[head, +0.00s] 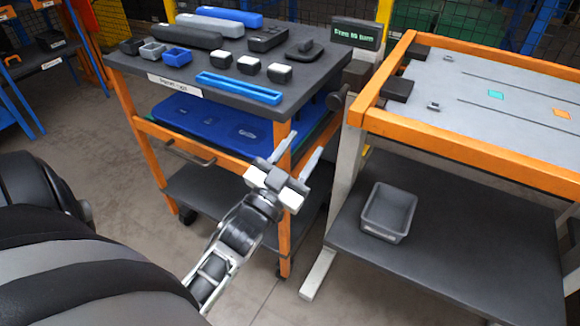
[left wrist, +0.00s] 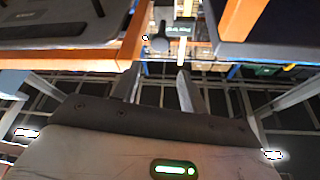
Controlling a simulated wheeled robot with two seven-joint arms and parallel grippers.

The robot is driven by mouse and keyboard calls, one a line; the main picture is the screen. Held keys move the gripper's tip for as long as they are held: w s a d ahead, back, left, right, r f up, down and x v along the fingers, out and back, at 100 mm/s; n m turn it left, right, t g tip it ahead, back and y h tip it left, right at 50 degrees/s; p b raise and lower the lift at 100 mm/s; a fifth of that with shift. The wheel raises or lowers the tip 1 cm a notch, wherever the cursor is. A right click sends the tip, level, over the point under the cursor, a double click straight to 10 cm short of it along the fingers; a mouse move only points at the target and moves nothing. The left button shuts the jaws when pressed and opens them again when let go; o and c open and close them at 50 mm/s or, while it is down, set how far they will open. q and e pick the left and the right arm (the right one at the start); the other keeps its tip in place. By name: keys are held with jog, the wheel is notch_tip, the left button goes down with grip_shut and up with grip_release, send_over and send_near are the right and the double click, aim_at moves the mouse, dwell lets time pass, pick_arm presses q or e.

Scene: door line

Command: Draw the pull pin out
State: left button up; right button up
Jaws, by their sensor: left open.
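My left gripper (head: 305,146) is in front of the right front leg of the dark-topped cart, its two fingers apart and nothing between them. In the left wrist view its fingers (left wrist: 158,74) also stand apart, with a clear gap. A dark round knob (head: 338,102), which looks like the pull pin, sits beside the orange-edged table's left post, in the gap between cart and table. It is beyond the fingertips, apart from them. A dark rounded shape (left wrist: 160,43), likely the same knob, shows ahead in the left wrist view. My right gripper is not in view.
The cart top (head: 225,95) holds several trays, blocks and a blue channel (head: 240,88). A small sign (head: 356,33) stands behind the gap. The orange-edged table (head: 470,151) is at the right, with a grey bin (head: 388,212) on its lower shelf. Bare floor lies below my gripper.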

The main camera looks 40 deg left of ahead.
pick_arm(q)
jog(key=v, duration=0.3)
jog(key=shift+s+f, duration=0.1)
jog(key=shift+s, duration=0.25)
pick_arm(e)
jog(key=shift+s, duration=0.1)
pick_arm(q)
jog(key=s+d+f+g+h+p, duration=0.1)
jog(key=s+d+f+g+h, duration=0.1)
jog(key=s+d+f+g, duration=0.2)
jog(key=s+d+f+g+h+p, duration=0.1)
jog(key=s+d+f+g+h, duration=0.1)
jog(key=s+d+f+g, duration=0.3)
jog(key=d+f+g, duration=0.2)
jog(key=d+f, duration=0.2)
jog(key=d, duration=0.2)
jog(key=shift+s+f+g+h+p, duration=0.2)
jog(key=shift+g+h+p, duration=0.1)
jog(key=shift+g+p, duration=0.1)
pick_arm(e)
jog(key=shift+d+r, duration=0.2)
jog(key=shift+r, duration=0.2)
pick_arm(q)
jog(key=shift+w+a, duration=0.1)
jog(key=shift+c, duration=0.6)
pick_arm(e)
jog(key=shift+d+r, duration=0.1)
